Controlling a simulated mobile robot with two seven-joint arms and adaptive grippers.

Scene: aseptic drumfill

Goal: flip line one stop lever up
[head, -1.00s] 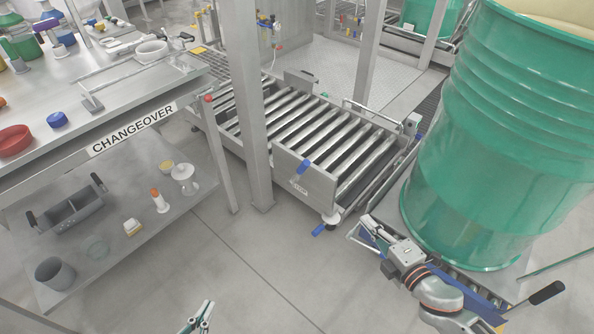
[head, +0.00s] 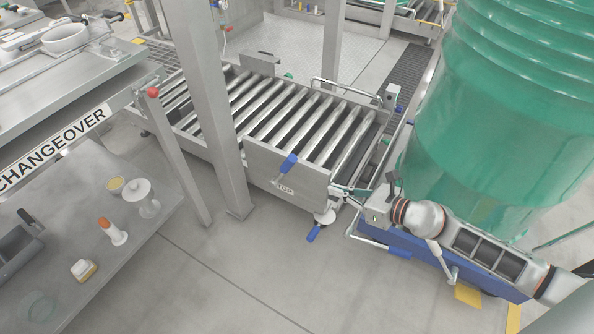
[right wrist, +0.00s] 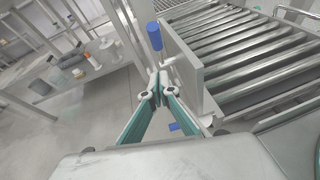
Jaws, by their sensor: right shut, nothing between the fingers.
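The stop lever has a blue grip (head: 288,165) on a thin rod, at the front of the roller conveyor's end plate (head: 262,168), beside a STOP label (head: 285,188). Its grip slants upward in the head view. In the right wrist view the blue grip (right wrist: 154,37) stands just beyond my fingertips, with a visible gap. My right gripper (right wrist: 157,82) is shut and empty, beside the end plate (right wrist: 182,62). In the head view my right gripper (head: 342,194) is near the plate's right corner. My left gripper is out of view.
A large green drum (head: 505,110) stands at the right. A grey post (head: 205,100) rises left of the plate. The CHANGEOVER bench (head: 60,145) is at the left. Floor in front is clear.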

